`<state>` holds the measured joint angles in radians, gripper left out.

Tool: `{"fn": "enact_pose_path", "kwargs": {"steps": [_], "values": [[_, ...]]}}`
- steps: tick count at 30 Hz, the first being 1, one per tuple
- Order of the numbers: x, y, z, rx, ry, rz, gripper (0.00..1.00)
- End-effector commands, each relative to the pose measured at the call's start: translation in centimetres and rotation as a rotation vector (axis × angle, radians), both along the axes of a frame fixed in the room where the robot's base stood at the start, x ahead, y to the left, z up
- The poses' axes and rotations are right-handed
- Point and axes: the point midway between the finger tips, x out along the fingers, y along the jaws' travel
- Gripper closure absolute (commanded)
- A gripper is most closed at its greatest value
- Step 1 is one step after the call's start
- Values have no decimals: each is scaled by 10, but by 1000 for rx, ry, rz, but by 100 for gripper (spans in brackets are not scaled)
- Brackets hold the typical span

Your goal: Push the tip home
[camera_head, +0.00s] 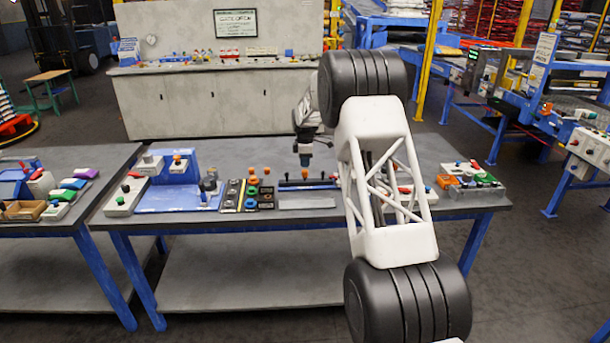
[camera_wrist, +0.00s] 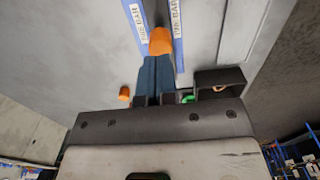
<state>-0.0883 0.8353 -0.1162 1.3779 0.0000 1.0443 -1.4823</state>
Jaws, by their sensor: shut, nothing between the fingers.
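My gripper (camera_head: 304,160) points down over the middle of the workbench; its two blue fingers (camera_wrist: 157,80) are together with nothing between them. An orange tip (camera_wrist: 160,40) shows right at the finger ends in the wrist view, in line with a narrow channel between two labelled strips (camera_wrist: 136,15). I cannot tell whether the fingers touch it. In the head view an orange tip (camera_head: 304,173) stands just below the fingers, on a dark blue bar fixture (camera_head: 290,185). The lower part of the tip is hidden.
Several coloured knobs on a block (camera_head: 247,195) stand left of the bar. A blue fixture (camera_head: 180,197) is farther left; a button box (camera_head: 474,180) is at the bench's right. In the wrist view, another orange piece (camera_wrist: 124,94) and a dark bracket (camera_wrist: 220,82) flank the fingers.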

Motion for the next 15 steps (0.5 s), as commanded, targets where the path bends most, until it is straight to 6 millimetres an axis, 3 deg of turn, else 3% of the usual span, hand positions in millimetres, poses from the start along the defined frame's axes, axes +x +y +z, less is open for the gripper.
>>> {"fn": "enact_pose_path", "kwargs": {"steps": [15], "values": [[0, 0, -21, 0, 1, 0, 100]]}}
